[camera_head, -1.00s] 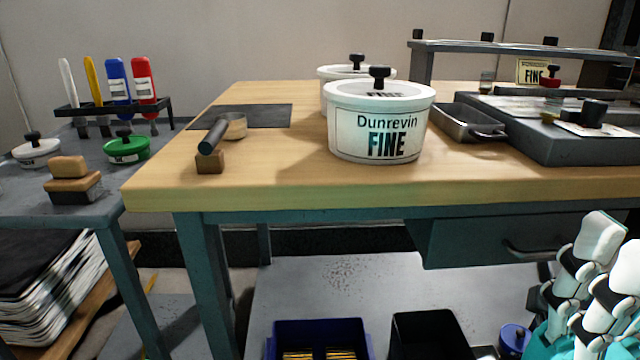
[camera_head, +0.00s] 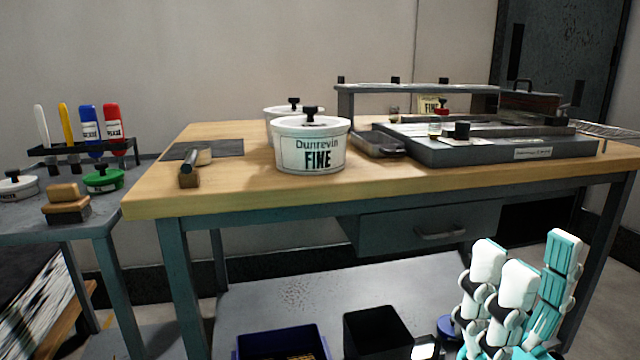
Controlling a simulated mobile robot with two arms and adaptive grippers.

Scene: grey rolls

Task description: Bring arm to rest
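My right arm, white and teal, is folded in the lower right of the head view, in front of the wooden-topped workbench (camera_head: 420,188). A small pale part of it, perhaps the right gripper (camera_head: 424,348), shows at the bottom edge near the black bin. Its fingers cannot be made out, so I cannot tell whether it is open or shut. My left arm and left gripper are out of view.
A white tub marked "Dunrevin FINE" (camera_head: 310,146) stands on the bench, another tub (camera_head: 281,112) behind it. A grey flat machine (camera_head: 500,150) is at right. A blue bin (camera_head: 283,343) and black bin (camera_head: 378,332) sit below. A side table (camera_head: 75,226) is left.

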